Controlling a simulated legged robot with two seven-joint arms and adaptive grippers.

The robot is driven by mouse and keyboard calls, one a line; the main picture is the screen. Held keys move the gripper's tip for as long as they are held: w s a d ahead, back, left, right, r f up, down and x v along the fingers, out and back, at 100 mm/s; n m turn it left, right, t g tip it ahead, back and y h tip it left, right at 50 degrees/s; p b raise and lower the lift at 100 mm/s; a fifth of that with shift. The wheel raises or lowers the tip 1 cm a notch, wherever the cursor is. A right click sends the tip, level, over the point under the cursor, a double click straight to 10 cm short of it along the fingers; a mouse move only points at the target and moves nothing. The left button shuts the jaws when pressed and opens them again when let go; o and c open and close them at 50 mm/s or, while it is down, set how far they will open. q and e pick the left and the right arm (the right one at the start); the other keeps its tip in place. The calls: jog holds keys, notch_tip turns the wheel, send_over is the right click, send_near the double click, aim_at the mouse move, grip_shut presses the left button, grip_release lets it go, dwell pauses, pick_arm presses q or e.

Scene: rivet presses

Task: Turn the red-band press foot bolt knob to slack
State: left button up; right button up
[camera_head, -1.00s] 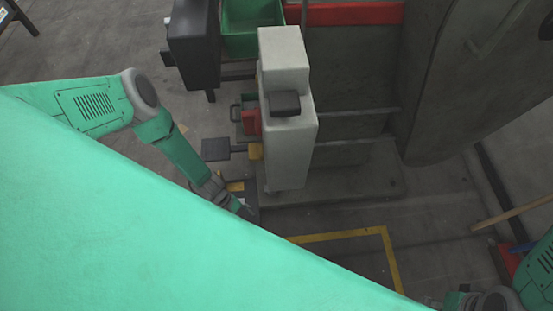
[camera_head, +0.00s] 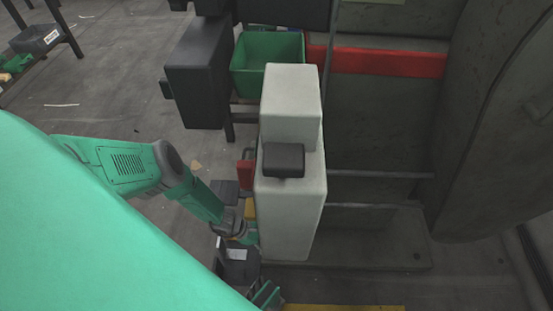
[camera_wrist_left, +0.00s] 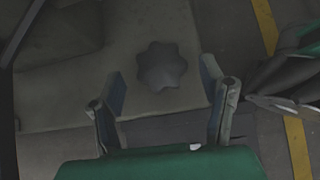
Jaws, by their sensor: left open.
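The knob (camera_wrist_left: 161,66) is dark grey and lobed, and sits on a flat grey foot plate (camera_wrist_left: 60,95) in the left wrist view. My left gripper (camera_wrist_left: 166,92) is open, its two fingers apart on either side below the knob in the picture. The knob is not between the fingertips and looks untouched. In the head view the press has a red band (camera_head: 390,62), and my left gripper (camera_head: 265,294) shows only partly at the bottom, beside my body. The knob is hidden there. The knob's turn position cannot be told.
A pale grey box housing (camera_head: 290,205) with a black block (camera_head: 284,160) stands close to my left arm. A green bin (camera_head: 268,65) and a dark cabinet (camera_head: 197,75) stand behind. A yellow floor line (camera_wrist_left: 264,25) and green-and-dark jointed parts (camera_wrist_left: 285,85) lie to the right.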

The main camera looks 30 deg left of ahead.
pick_arm(q)
jog(key=shift+b+x, duration=0.65)
jog(key=shift+x, duration=0.85)
jog(key=shift+c, duration=0.4)
jog(key=c, duration=1.1)
jog(key=shift+r, duration=0.1)
jog(key=n+t+y+p, duration=0.1)
jog(key=n+t+p, duration=0.1)
jog(key=n+p, duration=0.1)
jog(key=shift+s+n+y+p, duration=0.1)
jog(key=shift+n+y+p, duration=0.2)
jog(key=shift+n+y, duration=0.1)
jog(key=shift+n+t+y+p, duration=0.8)
jog(key=shift+n+y+p, duration=0.25)
jog(key=shift+n, duration=0.45)
